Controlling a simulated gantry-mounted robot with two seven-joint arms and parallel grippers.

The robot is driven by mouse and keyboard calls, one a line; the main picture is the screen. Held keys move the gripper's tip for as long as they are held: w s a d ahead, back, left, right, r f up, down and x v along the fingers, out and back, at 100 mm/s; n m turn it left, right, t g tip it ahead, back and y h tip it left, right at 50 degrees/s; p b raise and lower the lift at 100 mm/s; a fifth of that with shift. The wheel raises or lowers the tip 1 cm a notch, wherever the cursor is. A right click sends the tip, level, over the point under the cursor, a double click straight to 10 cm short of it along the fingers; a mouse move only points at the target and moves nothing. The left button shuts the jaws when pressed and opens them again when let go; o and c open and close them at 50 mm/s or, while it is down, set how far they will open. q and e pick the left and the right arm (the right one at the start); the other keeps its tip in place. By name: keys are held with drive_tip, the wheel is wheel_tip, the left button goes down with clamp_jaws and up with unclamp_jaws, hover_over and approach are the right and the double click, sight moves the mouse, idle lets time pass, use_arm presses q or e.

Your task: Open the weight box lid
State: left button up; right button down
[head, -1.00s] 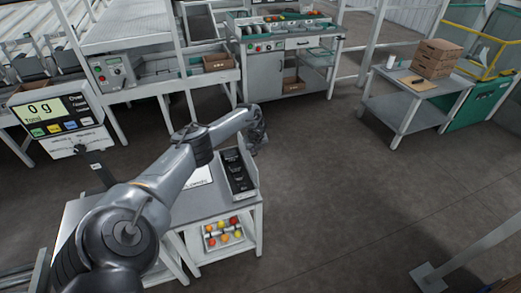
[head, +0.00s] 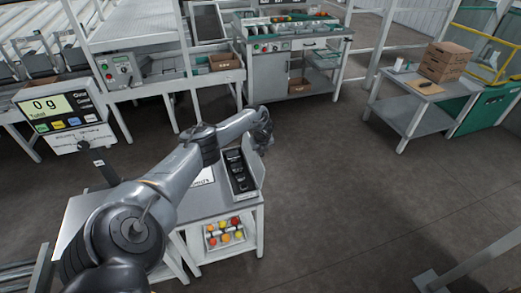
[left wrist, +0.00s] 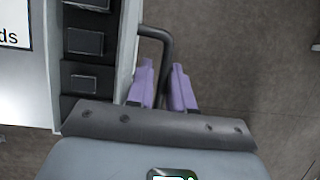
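The weight box (head: 229,186) sits on the right end of the small table. Its dark interior with black weights shows in the head view. In the left wrist view, several black weights (left wrist: 83,42) sit in a row at the left. A pale panel, apparently the raised lid (left wrist: 127,45), stands along the box's right side, with a dark bent handle (left wrist: 155,32) on its outer side. My left gripper (left wrist: 162,68) has its purple fingers apart, with the handle's rod between them; firm contact cannot be told. In the head view my left gripper (head: 264,132) is at the lid's far end. My right gripper is not in view.
The small table (head: 198,208) has a lower shelf with a tray of tomatoes (head: 224,237). A scale display (head: 52,106) reads 0 g at the left. A bench with cartons (head: 443,63) stands at the back right. The floor right of the table is clear.

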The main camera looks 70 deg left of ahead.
use_arm(q)
drive_tip(key=shift+r, duration=0.1)
drive_tip(key=shift+s+d+r+p, duration=0.1)
drive_tip(key=shift+d+r+p, duration=0.05)
drive_tip(key=shift+r+p, duration=0.35)
drive_tip(key=shift+p+v, duration=1.4)
drive_tip(key=shift+v, duration=3.4)
